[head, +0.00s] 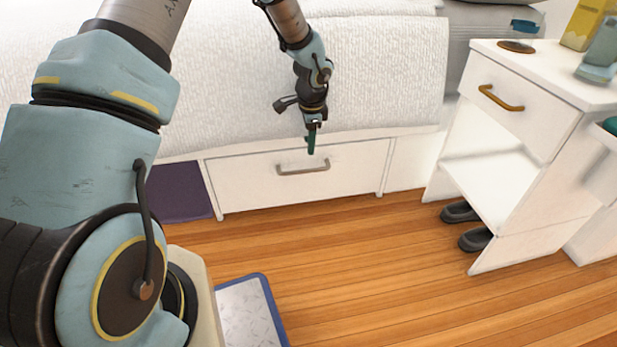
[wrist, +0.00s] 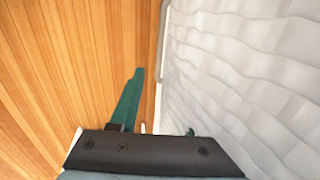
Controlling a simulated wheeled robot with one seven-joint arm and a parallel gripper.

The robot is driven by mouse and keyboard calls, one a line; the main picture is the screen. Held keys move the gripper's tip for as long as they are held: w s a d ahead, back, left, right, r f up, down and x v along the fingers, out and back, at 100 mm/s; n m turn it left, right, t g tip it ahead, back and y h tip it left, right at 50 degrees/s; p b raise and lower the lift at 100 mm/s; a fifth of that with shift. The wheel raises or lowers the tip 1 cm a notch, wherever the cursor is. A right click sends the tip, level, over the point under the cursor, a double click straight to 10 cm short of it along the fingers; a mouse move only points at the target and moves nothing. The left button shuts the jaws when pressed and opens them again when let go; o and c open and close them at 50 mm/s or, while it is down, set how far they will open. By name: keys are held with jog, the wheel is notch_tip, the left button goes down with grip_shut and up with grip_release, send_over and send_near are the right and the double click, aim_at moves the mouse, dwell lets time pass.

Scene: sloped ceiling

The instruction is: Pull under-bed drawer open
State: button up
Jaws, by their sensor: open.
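The under-bed drawer (head: 240,182) has a plain white front set low in the bed's side, and it looks shut. Its grey bar handle (head: 303,170) runs across the upper middle of the front. My gripper (head: 311,148) points down in front of the bed's side. Its teal fingertips appear just above the handle, a little right of its middle; I cannot tell the gap in depth. In the wrist view my gripper (wrist: 162,105) is open with nothing between the fingers. A grey curved bar, likely the handle (wrist: 163,45), shows ahead of the fingers.
The bed with its white quilt (head: 390,70) is directly behind my gripper. A white nightstand (head: 545,120) stands right, with dark shoes (head: 474,239) under it. A purple box (head: 180,192) is left of the drawer. A blue-edged mat (head: 250,315) lies in front; the wooden floor before the drawer is clear.

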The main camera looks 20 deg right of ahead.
aim_at(309, 171)
jog(key=f+b, duration=0.1)
jog(key=f, duration=0.2)
jog(key=w+f+b, duration=0.1)
jog(key=f, duration=0.3)
jog(key=w+f+b, duration=0.1)
jog(key=f+b, duration=0.1)
jog(key=f, duration=0.1)
jog(key=shift+d+f, duration=0.25)
jog(key=shift+f, duration=0.15)
grip_shut()
dwell(1.0)
